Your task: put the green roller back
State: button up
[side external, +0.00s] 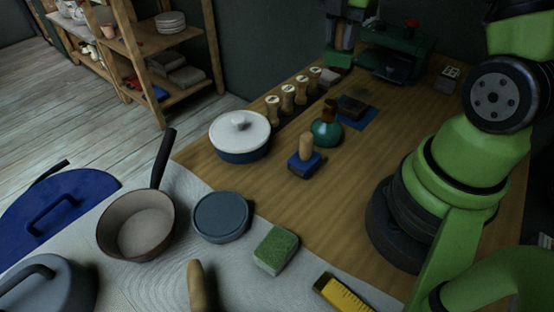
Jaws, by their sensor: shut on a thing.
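My gripper (345,47) shows at the top edge, its upper part cut off by the frame. It is shut on a small dark green thing (341,38), which appears to be the green roller; its outline is dim and hard to separate from the jaws. It is beyond the blue mat, near the table's back edge. I cannot tell whether the held thing touches the table.
A dark green machine (395,55) stands just right of my gripper. Several wooden stamps (287,97), a teal round bottle (327,131), a blue block with a wooden handle (305,165) and a white-lidded pot (240,135) stand nearer. The table's middle right is clear.

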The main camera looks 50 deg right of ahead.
jog(key=s+a+n, duration=0.2)
jog(key=a+n, duration=0.5)
jog(key=a, duration=0.5)
jog(key=s+a+n, duration=0.2)
jog(key=a+n, duration=0.4)
jog(key=a, duration=0.6)
notch_tip(320, 180, down, 15)
jog(key=shift+w+f, duration=0.1)
